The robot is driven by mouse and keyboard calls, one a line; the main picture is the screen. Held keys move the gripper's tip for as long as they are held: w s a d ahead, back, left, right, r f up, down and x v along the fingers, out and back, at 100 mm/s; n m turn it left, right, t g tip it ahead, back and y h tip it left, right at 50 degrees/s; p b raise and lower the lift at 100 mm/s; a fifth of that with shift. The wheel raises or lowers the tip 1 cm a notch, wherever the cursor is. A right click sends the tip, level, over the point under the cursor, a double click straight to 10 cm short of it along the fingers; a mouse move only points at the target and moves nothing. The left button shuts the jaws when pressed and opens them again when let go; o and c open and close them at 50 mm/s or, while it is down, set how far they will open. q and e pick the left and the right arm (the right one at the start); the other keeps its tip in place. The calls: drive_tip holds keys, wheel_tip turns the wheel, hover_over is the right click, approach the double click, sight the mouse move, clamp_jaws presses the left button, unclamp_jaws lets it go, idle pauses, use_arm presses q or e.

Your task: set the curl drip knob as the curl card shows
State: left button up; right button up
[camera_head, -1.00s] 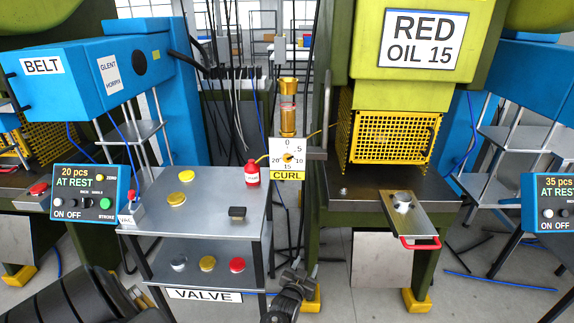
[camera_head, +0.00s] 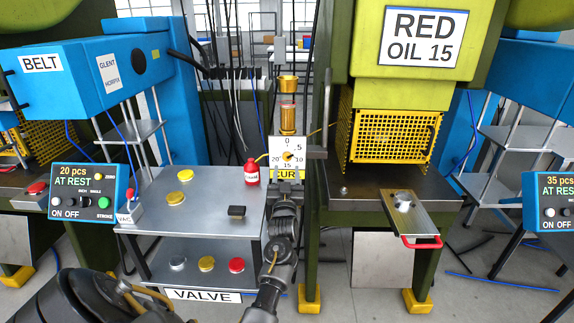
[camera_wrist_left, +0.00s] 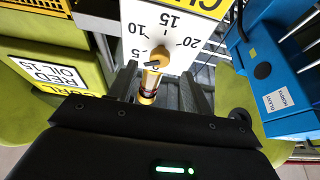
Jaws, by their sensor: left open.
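The white curl dial (camera_head: 278,148) stands upright behind the shelf stand, with a yellow label partly covered by my left gripper (camera_head: 286,188). The small brass curl drip knob (camera_head: 288,156) is at the dial's middle. In the left wrist view the dial (camera_wrist_left: 180,18) appears upside down, and the knob (camera_wrist_left: 160,57) has a dark pointer on the side between 0 and 5; its exact reading is unclear. My left gripper's fingers (camera_wrist_left: 160,88) are spread, with the knob just beyond their tips, apparently untouched. A yellow card reading CURL (camera_wrist_left: 72,103) is partly cut off. My right gripper is out of view.
The brass oil cup (camera_head: 288,88) rises above the dial. A red bottle (camera_head: 252,172) stands at the edge of the grey shelf stand (camera_head: 215,205), left of the dial. The green press (camera_head: 335,230) stands close on the right.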

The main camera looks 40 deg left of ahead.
sight(287, 159)
use_arm(q)
drive_tip(key=b+x, duration=0.1)
drive_tip(key=x, duration=0.3)
drive_tip(key=shift+w+f, duration=0.1)
drive_tip(key=shift+f, duration=0.05)
drive_tip(key=shift+w+a+r, duration=0.3)
drive_tip(key=shift+w+a, duration=0.05)
drive_tip(key=shift+w, duration=0.05)
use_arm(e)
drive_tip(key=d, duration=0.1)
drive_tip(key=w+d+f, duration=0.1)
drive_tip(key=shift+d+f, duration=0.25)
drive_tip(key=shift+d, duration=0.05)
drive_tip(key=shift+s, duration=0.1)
use_arm(q)
drive_tip(key=shift+c, duration=0.8)
drive_tip(key=c, duration=0.8)
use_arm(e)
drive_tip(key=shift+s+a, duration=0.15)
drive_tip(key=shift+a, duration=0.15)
use_arm(q)
drive_tip(key=shift+m, duration=0.3)
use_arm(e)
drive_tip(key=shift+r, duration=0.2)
